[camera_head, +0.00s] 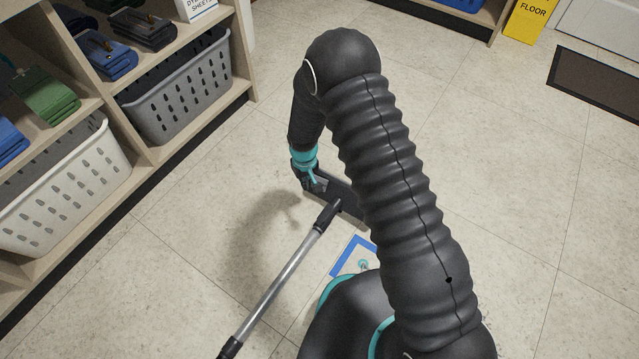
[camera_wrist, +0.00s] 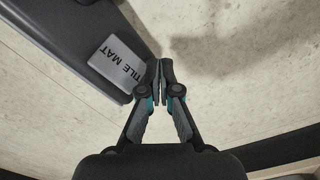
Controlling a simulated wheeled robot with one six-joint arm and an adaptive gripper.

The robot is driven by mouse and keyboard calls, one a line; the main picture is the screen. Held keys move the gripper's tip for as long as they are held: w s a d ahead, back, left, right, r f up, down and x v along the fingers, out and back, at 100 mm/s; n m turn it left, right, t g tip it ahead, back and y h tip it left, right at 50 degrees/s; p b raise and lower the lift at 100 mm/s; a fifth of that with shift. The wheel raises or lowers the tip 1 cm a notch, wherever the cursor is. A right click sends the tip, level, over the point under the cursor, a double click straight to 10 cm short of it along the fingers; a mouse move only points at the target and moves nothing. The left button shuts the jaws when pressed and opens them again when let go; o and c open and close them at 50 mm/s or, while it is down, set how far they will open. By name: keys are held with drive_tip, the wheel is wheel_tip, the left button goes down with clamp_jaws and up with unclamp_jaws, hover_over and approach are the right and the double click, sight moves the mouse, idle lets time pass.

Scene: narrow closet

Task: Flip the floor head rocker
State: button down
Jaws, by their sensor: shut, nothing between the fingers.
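The floor head (camera_head: 345,193) is a dark, flat vacuum head on the tiled floor, partly hidden by my arm in the head view. In the wrist view the floor head (camera_wrist: 60,62) runs along the left. Its rocker (camera_wrist: 117,67) is a light grey plate lettered "TILE MAT". I cannot tell which side of it is pressed down. My gripper (camera_wrist: 160,72) is shut and empty, its tips just right of the rocker and close to the head's edge. In the head view my gripper (camera_head: 310,184) is at the left end of the floor head; contact cannot be told.
A metal tube (camera_head: 275,289) slopes from the floor head to the lower left. A blue-edged floor marking (camera_head: 346,258) lies near my base. Shelves with a white basket (camera_head: 65,190) and a grey basket (camera_head: 180,92) stand left. A dark mat (camera_head: 597,83) lies far right. Open floor lies between.

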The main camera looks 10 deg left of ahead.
drive_tip(key=shift+w+d+f+b, duration=0.4)
drive_tip(key=shift+w+f+b, duration=0.25)
drive_tip(key=shift+w+f, duration=0.15)
idle(1.4)
drive_tip(key=shift+r, duration=0.1)
drive_tip(key=s+a+r+p, duration=0.2)
drive_tip(key=s+r, duration=0.2)
drive_tip(key=s, duration=0.1)
drive_tip(key=shift+a, duration=0.25)
idle(0.4)
drive_tip(key=shift+r, duration=0.1)
